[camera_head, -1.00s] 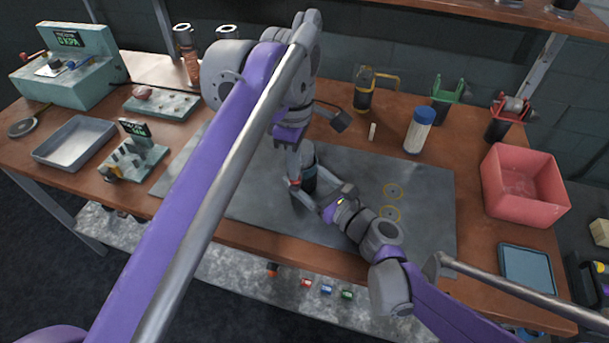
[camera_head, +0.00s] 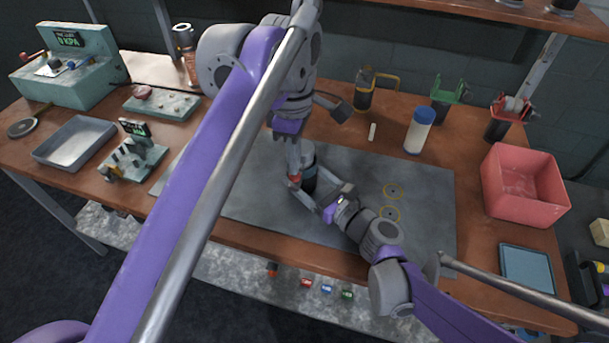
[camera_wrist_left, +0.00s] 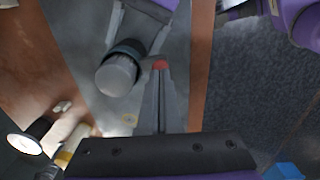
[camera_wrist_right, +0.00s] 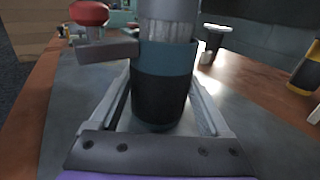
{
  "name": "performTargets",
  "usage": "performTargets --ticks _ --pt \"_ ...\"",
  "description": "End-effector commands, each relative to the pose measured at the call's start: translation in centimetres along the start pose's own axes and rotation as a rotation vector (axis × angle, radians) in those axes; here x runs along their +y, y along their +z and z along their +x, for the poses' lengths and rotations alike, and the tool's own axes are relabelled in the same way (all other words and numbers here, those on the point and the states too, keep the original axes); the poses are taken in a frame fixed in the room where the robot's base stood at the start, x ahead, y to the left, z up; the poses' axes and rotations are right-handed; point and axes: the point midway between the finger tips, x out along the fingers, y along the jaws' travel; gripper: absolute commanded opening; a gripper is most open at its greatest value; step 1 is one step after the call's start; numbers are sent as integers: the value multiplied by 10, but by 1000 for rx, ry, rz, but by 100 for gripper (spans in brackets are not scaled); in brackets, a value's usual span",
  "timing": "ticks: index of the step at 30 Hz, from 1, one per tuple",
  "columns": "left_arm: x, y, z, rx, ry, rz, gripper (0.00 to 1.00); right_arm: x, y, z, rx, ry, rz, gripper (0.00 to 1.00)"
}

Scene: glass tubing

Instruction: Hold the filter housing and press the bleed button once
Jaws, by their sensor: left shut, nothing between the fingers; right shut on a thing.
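The filter housing (camera_wrist_right: 163,85), a dark cylinder with a teal band and grey top, stands upright on the grey mat. In the head view it (camera_head: 309,170) is partly hidden by my grippers. My right gripper (camera_head: 322,198) is shut around its body, one finger on each side. The red bleed button (camera_wrist_right: 89,13) sits on a side bracket at the housing's left in the right wrist view. My left gripper (camera_head: 294,178) is shut and empty, pointing down over the button. In the left wrist view its tips reach the red button (camera_wrist_left: 160,64); I cannot tell whether they touch.
A white bottle with a blue cap (camera_head: 419,131), a small white piece (camera_head: 372,132) and a pink bin (camera_head: 522,186) stand to the right. A gauge block (camera_head: 134,157), metal tray (camera_head: 75,143) and pressure box (camera_head: 72,75) are at left. The mat's right part is clear.

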Motion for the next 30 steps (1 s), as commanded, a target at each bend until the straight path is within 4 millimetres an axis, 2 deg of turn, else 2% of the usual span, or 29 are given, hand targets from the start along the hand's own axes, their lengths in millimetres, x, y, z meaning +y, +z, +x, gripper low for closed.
performTargets --ticks 18,27,28,30 --pt "0 0 -56 0 0 0 0 0 0 0 0 0 0 16" --pt "0 0 -59 0 0 0 0 0 0 0 0 0 0 16" --pt "0 0 -59 0 0 0 0 0 0 0 0 0 0 82" --pt "0 0 -59 0 0 0 0 0 0 0 0 0 0 95"
